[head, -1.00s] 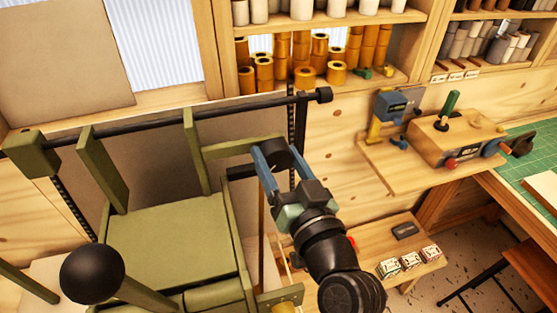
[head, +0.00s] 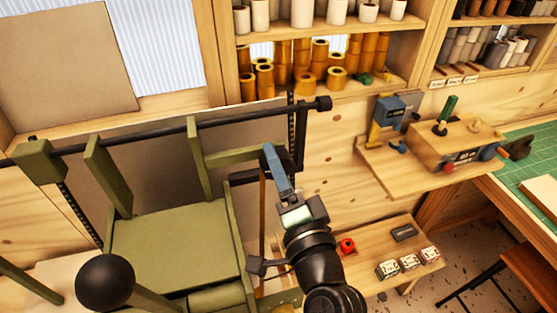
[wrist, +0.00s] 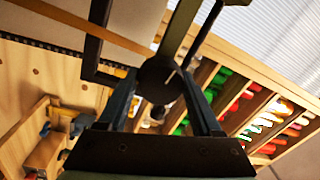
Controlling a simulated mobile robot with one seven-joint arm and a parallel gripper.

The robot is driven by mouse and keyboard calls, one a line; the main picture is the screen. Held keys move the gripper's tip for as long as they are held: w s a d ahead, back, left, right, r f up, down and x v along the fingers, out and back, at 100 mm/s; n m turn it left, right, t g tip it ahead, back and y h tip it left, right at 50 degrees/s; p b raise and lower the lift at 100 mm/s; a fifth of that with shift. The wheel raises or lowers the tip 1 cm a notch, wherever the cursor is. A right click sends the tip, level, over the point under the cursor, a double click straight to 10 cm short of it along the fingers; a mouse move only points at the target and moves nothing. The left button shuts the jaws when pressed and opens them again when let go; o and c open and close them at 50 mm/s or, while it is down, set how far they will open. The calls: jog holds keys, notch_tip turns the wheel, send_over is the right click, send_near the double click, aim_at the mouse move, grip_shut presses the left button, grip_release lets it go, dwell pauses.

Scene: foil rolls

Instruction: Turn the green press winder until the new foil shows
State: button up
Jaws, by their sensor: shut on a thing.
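The green press (head: 175,240) fills the left of the head view. Near its right side a green winder arm (head: 238,155) reaches to my gripper (head: 272,152). In the wrist view the winder's round black knob (wrist: 157,73) sits between the two blue-grey fingers of my gripper, which are shut on it. A dark green bar (wrist: 184,35) runs up from the knob. In the head view my fingers hide most of the knob. A narrow brown-gold foil strip (head: 262,205) hangs below; it also crosses the upper left of the wrist view (wrist: 90,27).
A black rail (head: 240,115) and a black bracket (head: 300,140) stand close to my gripper. A black ball handle (head: 105,282) is at front left. A low bench (head: 375,245) with small blocks and a side shelf (head: 375,165) lie right. Foil rolls (head: 290,65) fill the back shelves.

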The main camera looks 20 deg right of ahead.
jog(key=m+p, duration=0.2)
jog(key=m, duration=0.2)
jog(key=shift+h, duration=0.4)
jog(key=shift+m, duration=0.4)
jog(key=o, duration=1.4)
jog(key=shift+c, duration=0.2)
jog(key=shift+s, duration=0.1)
jog(key=s+f+b, duration=0.1)
jog(key=s+b, duration=0.4)
jog(key=s, duration=0.7)
jog(key=shift+s+a+b, duration=0.15)
jog(key=shift+s+b, duration=0.25)
